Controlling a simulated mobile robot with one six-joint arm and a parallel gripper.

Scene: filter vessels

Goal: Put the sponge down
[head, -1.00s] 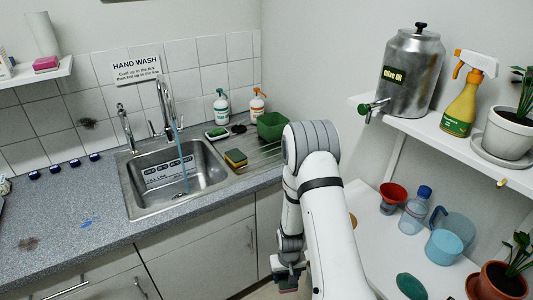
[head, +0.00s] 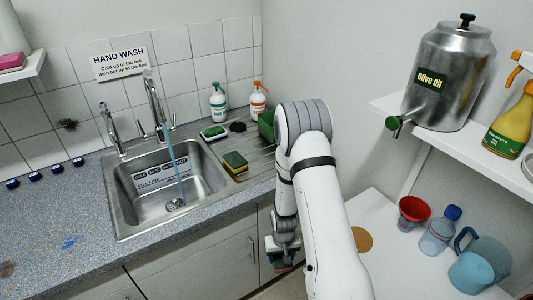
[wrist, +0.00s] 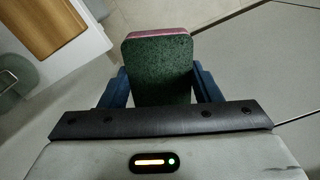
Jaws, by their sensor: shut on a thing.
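A sponge with a dark green face and a pink edge (wrist: 158,72) is held between the two blue fingers of my gripper (wrist: 160,85) in the wrist view. In the head view my gripper (head: 281,256) hangs low in front of the cabinet doors, below the counter's front edge, with the sponge (head: 281,268) at its end, partly hidden by the fingers. A second sponge, yellow with a green top (head: 235,163), lies on the drainboard (head: 257,165) right of the sink.
Water runs from the tap (head: 157,105) into the steel sink (head: 128,208). A green tub (head: 266,124) and soap bottles (head: 218,103) stand at the back. The grey counter (head: 50,220) left of the sink is mostly clear. At right, a white shelf holds a funnel (head: 413,208) and bottles.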

